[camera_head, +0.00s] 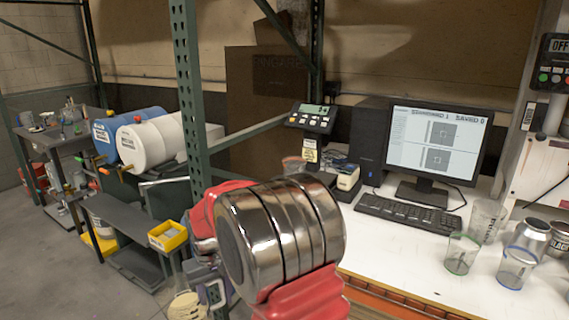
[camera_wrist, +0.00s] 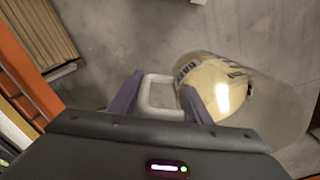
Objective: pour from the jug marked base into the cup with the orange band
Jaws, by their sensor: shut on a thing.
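My gripper (camera_wrist: 160,103) is shut on the pale handle (camera_wrist: 160,94) of a clear jug with cream-coloured contents (camera_wrist: 225,92). Dark lettering on the jug is partly readable and looks like "BASE". In the head view the jug (camera_head: 186,305) shows low at the frame's bottom edge, left of my arm, with grey floor around it. Its tilt is hard to tell. On the white bench stand a cup with a green band (camera_head: 461,254) and a cup with a blue band (camera_head: 516,268).
The bench (camera_head: 400,240) holds a keyboard (camera_head: 408,213), a monitor (camera_head: 437,140), a scale display (camera_head: 312,118), a clear container (camera_head: 487,220) and metal cans (camera_head: 532,235) at right. A green rack post (camera_head: 188,90) stands left of my arm. A yellow bin (camera_head: 168,236) sits on a low shelf.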

